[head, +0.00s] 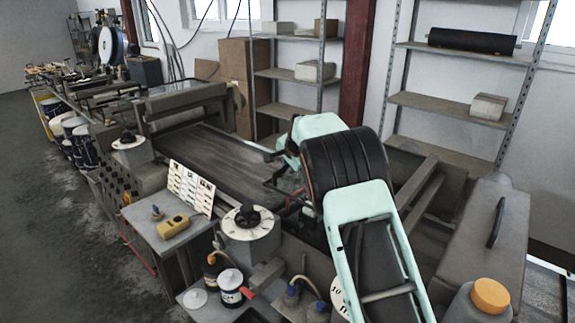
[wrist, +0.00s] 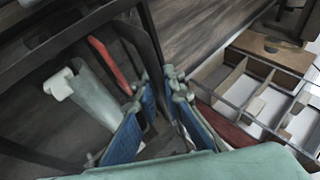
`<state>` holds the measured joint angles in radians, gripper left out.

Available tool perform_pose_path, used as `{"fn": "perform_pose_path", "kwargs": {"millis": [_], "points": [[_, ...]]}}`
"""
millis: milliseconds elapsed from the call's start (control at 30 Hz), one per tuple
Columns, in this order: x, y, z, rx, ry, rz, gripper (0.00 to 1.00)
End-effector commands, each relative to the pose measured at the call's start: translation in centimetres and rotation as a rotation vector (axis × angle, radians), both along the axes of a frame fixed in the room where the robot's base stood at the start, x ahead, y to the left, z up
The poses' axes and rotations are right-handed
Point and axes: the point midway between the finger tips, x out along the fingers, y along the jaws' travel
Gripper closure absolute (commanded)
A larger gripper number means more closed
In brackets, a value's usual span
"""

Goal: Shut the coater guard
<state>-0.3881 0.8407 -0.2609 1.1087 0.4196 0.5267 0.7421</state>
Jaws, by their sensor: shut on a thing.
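In the wrist view a dark frame bar (wrist: 148,40) runs down between the blue-padded fingers of my gripper (wrist: 160,105). It looks like part of the coater guard, and my gripper is shut on it. A second dark bar (wrist: 75,38) of the same frame slants away at the upper left. In the head view my gripper (head: 285,195) is low beside the near end of the dark conveyor bed (head: 205,152), mostly hidden by my arm. The guard's full outline and its hinge are hidden there, so I cannot tell its angle.
A dial housing (head: 250,232), a sample card (head: 187,187) and a yellow device (head: 174,226) stand in front of the conveyor. An orange-capped container (head: 482,298) is at the lower right. A divided tray (wrist: 258,82) lies right of the fingers. Open floor (head: 45,215) is at left.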

Motion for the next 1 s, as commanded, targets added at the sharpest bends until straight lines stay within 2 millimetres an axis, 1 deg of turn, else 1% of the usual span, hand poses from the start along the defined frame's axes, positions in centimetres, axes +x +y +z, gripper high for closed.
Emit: {"fn": "perform_pose_path", "kwargs": {"millis": [33, 300, 333, 500, 833, 1000], "points": [[-0.2, -0.2, -0.9, -0.008, 0.015, 0.000, 1.00], [-0.4, -0.3, -1.4, -0.009, 0.022, -0.001, 1.00], [-0.4, -0.3, -1.4, -0.010, 0.024, 0.000, 0.90], [-0.4, -0.3, -1.5, -0.009, 0.024, 0.000, 0.73], [-0.4, -0.1, -0.8, -0.005, 0.016, 0.001, 0.73], [-1.1, -0.4, 0.4, -0.005, 0.012, 0.000, 0.73]]}}
